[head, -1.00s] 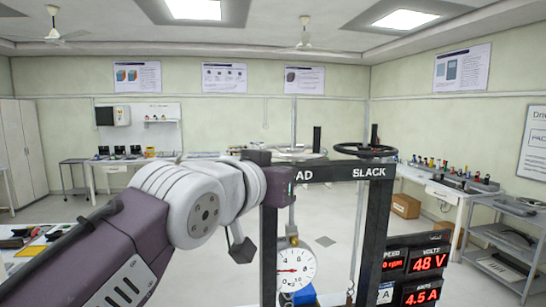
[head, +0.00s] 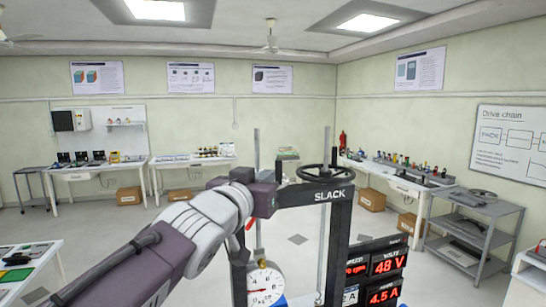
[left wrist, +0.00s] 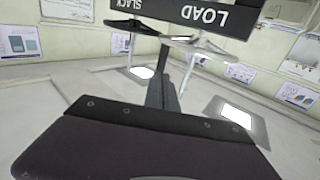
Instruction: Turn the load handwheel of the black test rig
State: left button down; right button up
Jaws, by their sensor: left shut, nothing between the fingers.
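The black test rig (head: 340,235) stands ahead as an upright frame. Its black handwheel (head: 325,173) lies flat above the SLACK label (head: 329,195). In the left wrist view, which is upside down, the LOAD label (left wrist: 206,16) shows with a pale handwheel (left wrist: 198,46) beside it. In the head view my arm hides the LOAD end and that pale wheel. My left gripper (head: 264,198) is in front of the rig's left upper end, shut and empty. Its dark fingers (left wrist: 160,88) show in the wrist view; contact with the wheel cannot be told. My right gripper is out of view.
A dial gauge (head: 265,284) hangs inside the frame. Red digital readouts (head: 382,265) stand right of it. A grey shelf cart (head: 475,235) stands at the right, and a white table (head: 28,262) at the left edge. Open floor lies behind the rig.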

aim_at(279, 169)
pick_arm(q)
jog(key=x, duration=0.5)
jog(key=shift+w+f+p, duration=0.1)
jog(key=shift+w+p, duration=0.1)
jog(key=shift+p, duration=0.2)
jog(key=shift+s, duration=0.1)
jog(key=shift+w+d+f+b, duration=0.1)
jog(key=shift+w+d+b, duration=0.1)
jog(key=shift+w+b, duration=0.15)
jog(key=shift+w+d, duration=0.2)
jog(key=shift+w, duration=0.05)
